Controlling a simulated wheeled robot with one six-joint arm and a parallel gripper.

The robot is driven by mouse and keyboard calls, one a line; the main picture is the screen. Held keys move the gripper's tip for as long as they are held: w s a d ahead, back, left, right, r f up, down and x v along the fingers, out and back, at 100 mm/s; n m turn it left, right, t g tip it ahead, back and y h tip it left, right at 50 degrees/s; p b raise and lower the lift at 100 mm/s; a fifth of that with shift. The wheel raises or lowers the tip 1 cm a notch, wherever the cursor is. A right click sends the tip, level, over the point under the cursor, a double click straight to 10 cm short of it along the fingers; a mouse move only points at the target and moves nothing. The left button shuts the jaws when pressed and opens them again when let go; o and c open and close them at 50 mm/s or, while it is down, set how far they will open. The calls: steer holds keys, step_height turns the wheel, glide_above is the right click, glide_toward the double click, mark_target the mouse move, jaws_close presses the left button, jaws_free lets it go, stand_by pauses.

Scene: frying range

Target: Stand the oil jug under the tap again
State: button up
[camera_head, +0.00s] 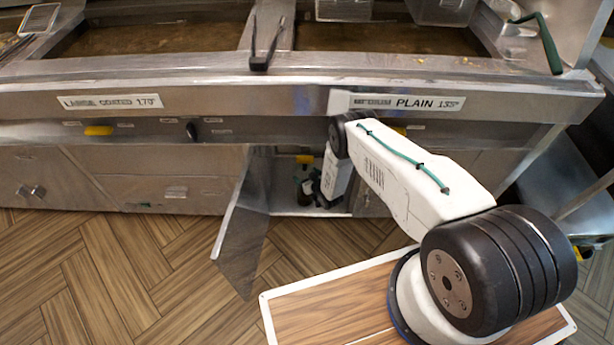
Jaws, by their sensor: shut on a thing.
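My arm reaches into an open cabinet under the fryers, and my gripper (313,188) is low inside it, small and dark. It is shut on a dark thing (303,194) that appears to be the oil jug, mostly hidden by the gripper and the shadow. A yellow part (304,159), perhaps the tap's handle, shows just above it. The tap's spout cannot be made out, so I cannot tell whether the jug is under it or touching the cabinet floor.
The cabinet door (243,235) stands open to the left of the opening. Fryer vats (150,38) with brown oil lie above, with black tongs (265,45) on the divider. A label reads PLAIN (408,103). The wooden floor (110,270) at left is clear.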

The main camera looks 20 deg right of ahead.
steer(key=o, duration=1.8)
steer(key=shift+c, duration=0.2)
steer(key=v, duration=1.2)
steer(key=shift+r, duration=0.2)
